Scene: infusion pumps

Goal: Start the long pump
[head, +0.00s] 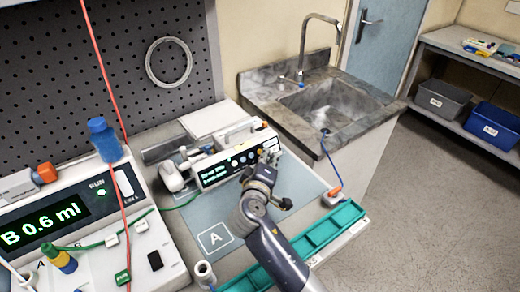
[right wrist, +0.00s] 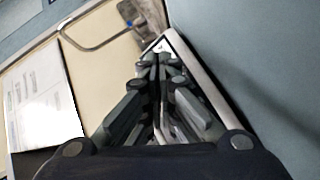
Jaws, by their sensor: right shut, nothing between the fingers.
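The long pump (head: 213,177) is a long white box with a lit green display and a row of small buttons on its front. It lies at the back of the grey-blue mat (head: 215,238) marked A. My right gripper (head: 262,172) is in front of the pump's right half and hides part of its front. I cannot tell whether it touches the pump. In the right wrist view its fingers (right wrist: 158,68) are together and empty, beside a pale edge. My left gripper is not in view.
A larger unit (head: 100,190) with a "B 0.6 ml" display and lit RUN light stands at left. A teal tray (head: 318,232) lines the front edge. A sink (head: 328,105) is behind right.

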